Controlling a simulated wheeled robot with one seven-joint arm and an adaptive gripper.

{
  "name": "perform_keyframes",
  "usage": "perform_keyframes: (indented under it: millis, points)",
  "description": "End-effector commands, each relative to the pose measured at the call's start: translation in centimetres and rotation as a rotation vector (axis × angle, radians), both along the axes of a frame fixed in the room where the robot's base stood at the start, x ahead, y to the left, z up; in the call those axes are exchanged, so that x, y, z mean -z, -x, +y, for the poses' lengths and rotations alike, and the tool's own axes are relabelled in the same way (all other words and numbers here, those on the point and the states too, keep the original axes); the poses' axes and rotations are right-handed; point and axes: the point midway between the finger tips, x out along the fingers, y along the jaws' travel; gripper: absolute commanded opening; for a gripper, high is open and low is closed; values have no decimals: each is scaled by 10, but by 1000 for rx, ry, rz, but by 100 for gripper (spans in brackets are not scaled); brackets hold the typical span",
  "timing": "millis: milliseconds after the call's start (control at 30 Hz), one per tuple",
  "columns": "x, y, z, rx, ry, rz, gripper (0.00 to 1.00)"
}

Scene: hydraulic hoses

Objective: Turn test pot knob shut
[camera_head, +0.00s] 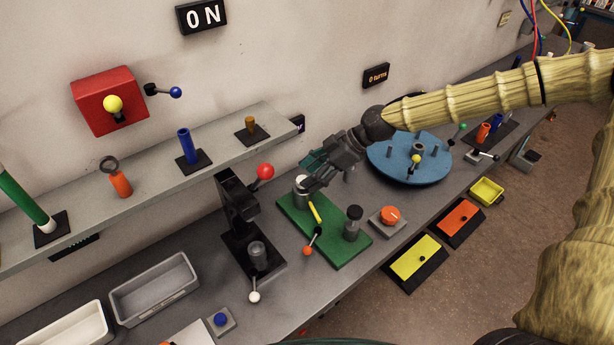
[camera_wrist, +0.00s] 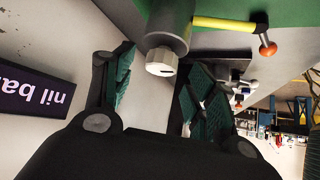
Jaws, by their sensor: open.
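A grey cylindrical pot (camera_head: 301,195) stands at the back left of the green board (camera_head: 337,249). Its pale slotted knob (camera_wrist: 161,62) shows in the wrist view at the end of the grey cylinder. My gripper (camera_head: 308,174) is beside the top of this pot in the head view. In the wrist view my gripper (camera_wrist: 152,75) is open, with one dark green pad on each side of the knob. I see gaps between the pads and the knob. A yellow lever (camera_head: 315,213) with an orange ball (camera_head: 307,251) is beside the pot.
A dark-capped cylinder (camera_head: 352,224) stands on the board's right. A black press-like stand (camera_head: 240,215) with a red ball (camera_head: 265,171) is left of the board. A blue disc (camera_head: 388,160) lies right of my gripper. Signs read "0 turns" (camera_head: 376,75) and "nil ba…" (camera_wrist: 32,92).

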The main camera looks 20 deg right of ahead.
Motion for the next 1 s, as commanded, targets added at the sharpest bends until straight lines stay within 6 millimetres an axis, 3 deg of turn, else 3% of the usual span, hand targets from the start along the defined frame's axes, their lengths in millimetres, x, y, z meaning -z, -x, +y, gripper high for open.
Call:
perform_keyframes:
  millis: [700, 1000]
  points:
    - [-59, 15, -57, 1, -1, -3, 56]
    - [-70, 18, -68, 1, -1, -1, 56]
